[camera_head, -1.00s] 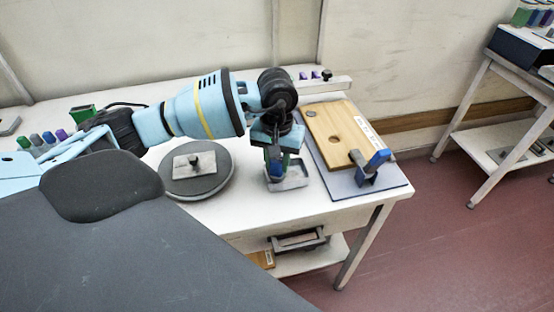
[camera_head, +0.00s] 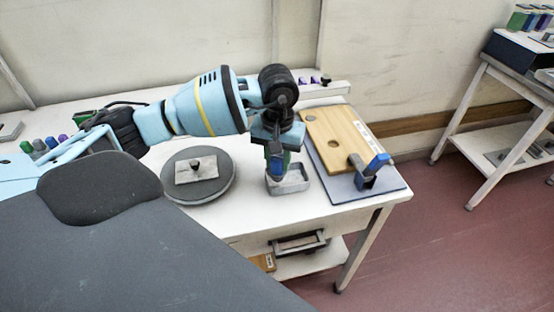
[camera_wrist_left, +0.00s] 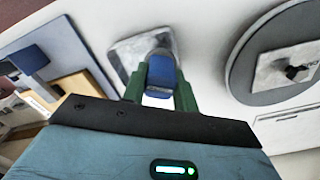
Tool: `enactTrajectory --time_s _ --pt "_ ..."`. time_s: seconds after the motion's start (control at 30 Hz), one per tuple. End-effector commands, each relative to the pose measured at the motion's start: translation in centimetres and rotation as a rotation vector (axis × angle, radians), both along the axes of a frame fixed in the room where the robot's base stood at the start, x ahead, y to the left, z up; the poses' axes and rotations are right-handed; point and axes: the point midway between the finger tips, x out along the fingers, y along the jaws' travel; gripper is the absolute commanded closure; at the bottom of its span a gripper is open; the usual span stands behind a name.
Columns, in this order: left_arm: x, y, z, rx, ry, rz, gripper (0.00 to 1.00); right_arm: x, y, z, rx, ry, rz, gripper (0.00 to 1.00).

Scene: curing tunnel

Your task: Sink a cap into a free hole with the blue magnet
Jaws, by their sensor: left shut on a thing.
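My left gripper (camera_head: 277,152) is shut on the blue magnet (camera_head: 276,168) and holds it upright over the small grey tray (camera_head: 290,189). In the left wrist view the magnet (camera_wrist_left: 161,70) sits between the green fingers, with the tray (camera_wrist_left: 126,46) behind it. I cannot tell whether a cap hangs under the magnet, and the tray's inside is mostly hidden. The wooden board (camera_head: 345,125) lies on a grey mat to the right of the gripper. One dark round hole (camera_head: 333,146) shows in it. My right gripper is not in view.
A clamp with a blue handle (camera_head: 377,163) stands at the board's front right corner. A round grey turntable (camera_head: 210,191) with a metal plate is left of the tray. Several coloured cylinders (camera_head: 38,146) stand at the far left. The table's front edge is close to the tray.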

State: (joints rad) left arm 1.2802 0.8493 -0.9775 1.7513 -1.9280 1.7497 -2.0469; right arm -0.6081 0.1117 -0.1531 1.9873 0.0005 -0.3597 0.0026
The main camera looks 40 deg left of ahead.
Motion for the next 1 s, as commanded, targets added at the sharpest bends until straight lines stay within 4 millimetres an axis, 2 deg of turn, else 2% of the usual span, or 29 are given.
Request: enactTrajectory --time_s 1.0 --pt "0.0 0.0 2.7 0.0 -0.001 0.0 0.99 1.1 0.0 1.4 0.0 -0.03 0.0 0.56"
